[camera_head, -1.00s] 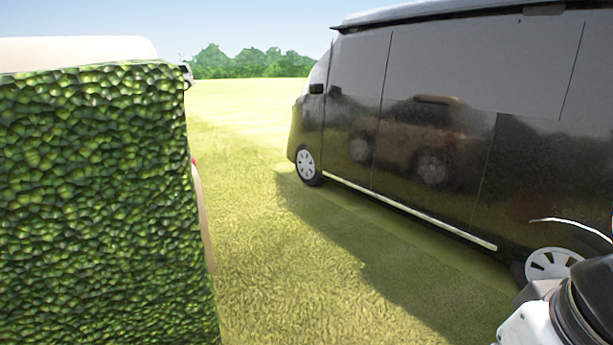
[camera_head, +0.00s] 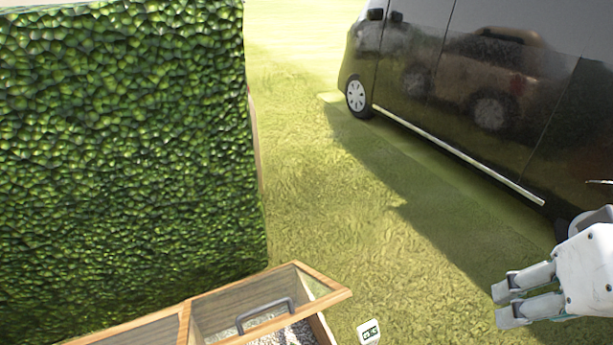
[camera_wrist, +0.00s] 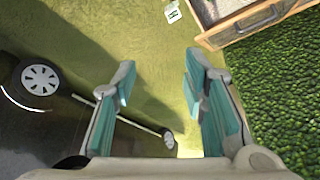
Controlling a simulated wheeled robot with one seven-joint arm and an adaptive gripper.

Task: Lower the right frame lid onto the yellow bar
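A wooden cold frame shows at the bottom of the head view. Its right lid (camera_head: 220,309), a wood-edged clear panel with a dark grey handle (camera_head: 265,314), appears tilted up, with pale gravelly fill (camera_head: 290,336) visible below. The lid's wooden edge and handle also show at the top right of the wrist view. I cannot make out the yellow bar. My gripper (camera_head: 499,305) is at the right of the head view, well right of the lid. In the wrist view my gripper (camera_wrist: 158,70) has its two fingers wide apart with nothing between them.
A small white display device (camera_head: 369,332) is right of the frame. A tall green hedge (camera_head: 130,150) stands behind the frame on the left. A dark van (camera_head: 480,90) is parked at the right, behind my gripper. Open grass (camera_head: 340,220) lies between hedge and van.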

